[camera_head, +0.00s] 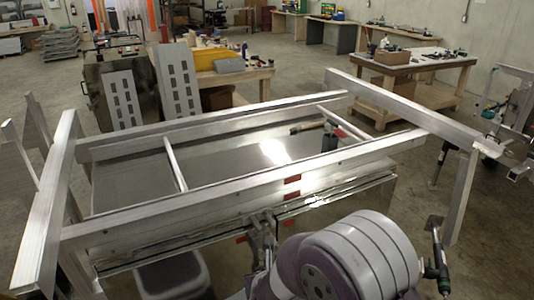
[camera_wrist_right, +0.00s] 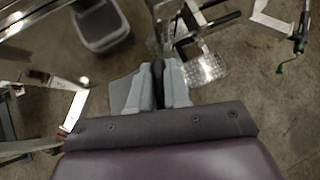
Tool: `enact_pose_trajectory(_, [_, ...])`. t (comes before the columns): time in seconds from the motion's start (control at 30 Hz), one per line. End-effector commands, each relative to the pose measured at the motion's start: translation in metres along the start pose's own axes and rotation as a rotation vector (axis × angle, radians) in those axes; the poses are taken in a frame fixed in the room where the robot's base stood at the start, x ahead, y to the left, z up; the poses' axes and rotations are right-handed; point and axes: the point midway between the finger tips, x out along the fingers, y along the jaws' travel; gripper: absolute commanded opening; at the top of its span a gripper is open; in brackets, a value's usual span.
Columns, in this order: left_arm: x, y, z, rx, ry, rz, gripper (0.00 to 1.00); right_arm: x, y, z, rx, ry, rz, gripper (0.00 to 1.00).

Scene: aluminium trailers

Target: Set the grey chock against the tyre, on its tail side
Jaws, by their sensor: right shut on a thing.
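The chock is held above the concrete floor, apart from anything else as far as I can see. I cannot make out the tyre in either view. In the head view my right arm covers the bottom middle, and its gripper cannot be made out. My left gripper is not in view.
An aluminium trailer frame (camera_head: 255,185) fills the middle of the head view. A grey tub (camera_wrist_right: 103,22) stands on the floor; a metal tread plate (camera_wrist_right: 207,70) lies ahead of the gripper. Workbenches (camera_head: 415,68) stand behind. Bare floor (camera_head: 490,240) is at the right.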

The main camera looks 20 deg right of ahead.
Motion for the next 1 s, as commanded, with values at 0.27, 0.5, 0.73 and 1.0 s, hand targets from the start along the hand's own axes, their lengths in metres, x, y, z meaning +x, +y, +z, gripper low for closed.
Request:
enact_pose_trajectory(0.27, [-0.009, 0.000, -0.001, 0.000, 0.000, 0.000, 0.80, 0.001, -0.018, 0.005, 0.041, 0.000, -0.029, 0.00])
enact_pose_trajectory(0.5, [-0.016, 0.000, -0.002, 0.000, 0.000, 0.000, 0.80, 0.005, -0.036, 0.021, 0.089, 0.005, -0.071, 0.00])
enact_pose_trajectory(0.73, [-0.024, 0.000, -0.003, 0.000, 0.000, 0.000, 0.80, 0.008, -0.058, 0.046, 0.161, 0.012, -0.139, 0.00])
enact_pose_trajectory(1.0, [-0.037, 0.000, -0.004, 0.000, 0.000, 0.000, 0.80, 0.011, -0.100, 0.090, 0.290, 0.024, -0.264, 0.00])
